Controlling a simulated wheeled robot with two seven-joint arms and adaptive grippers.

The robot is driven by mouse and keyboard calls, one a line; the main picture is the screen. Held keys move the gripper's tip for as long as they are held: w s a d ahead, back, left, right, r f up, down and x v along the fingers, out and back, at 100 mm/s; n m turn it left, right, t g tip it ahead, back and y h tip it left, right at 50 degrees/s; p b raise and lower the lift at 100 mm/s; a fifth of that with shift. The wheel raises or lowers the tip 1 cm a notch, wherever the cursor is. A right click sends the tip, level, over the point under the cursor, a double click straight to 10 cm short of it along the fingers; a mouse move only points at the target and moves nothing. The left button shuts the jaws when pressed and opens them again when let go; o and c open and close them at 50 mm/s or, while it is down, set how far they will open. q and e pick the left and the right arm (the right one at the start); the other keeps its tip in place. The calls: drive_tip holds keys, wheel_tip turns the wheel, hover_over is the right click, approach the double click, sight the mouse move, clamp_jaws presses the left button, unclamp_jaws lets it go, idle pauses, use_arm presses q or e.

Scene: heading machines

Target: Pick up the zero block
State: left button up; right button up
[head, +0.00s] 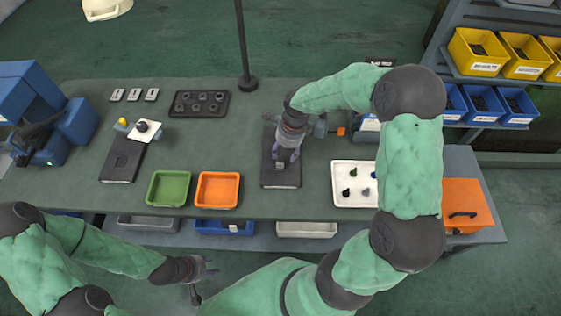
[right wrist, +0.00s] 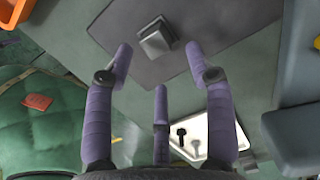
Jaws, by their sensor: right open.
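The zero block appears to be the small grey metal block (right wrist: 156,40) on a dark plate (right wrist: 130,15) in the right wrist view. In the head view the block (head: 280,165) shows small at the fingertips, partly hidden. My right gripper (head: 285,156) is over the dark plate (head: 281,182) in the head view. In the right wrist view its purple fingers (right wrist: 162,65) are spread, with nothing between them, and the block lies beyond their tips. My left gripper (head: 204,280) is off the front of the bench, its fingers apart and empty.
A green tray (head: 168,204) and an orange tray (head: 217,206) stand left of the plate. A white tray (head: 354,204) with small knobs is to the right. A second dark plate (head: 122,160) lies at left, near a blue machine (head: 75,122). A thin post (head: 246,83) rises behind.

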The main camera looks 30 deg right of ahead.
sight(280, 158)
drive_tip(key=shift+w+a+f+b, duration=0.1)
drive_tip(key=shift+a+f, duration=0.1)
drive_tip(key=shift+f, duration=0.65)
drive_tip(key=shift+w+a+f+b, duration=0.15)
drive_tip(key=shift+a+f, duration=0.1)
drive_tip(key=shift+f, duration=0.65)
drive_tip(key=shift+w+a+f+b, duration=0.1)
drive_tip(key=shift+a+f, duration=0.1)
drive_tip(key=shift+f, duration=0.65)
drive_tip(key=shift+r, duration=0.15)
clamp_jaws()
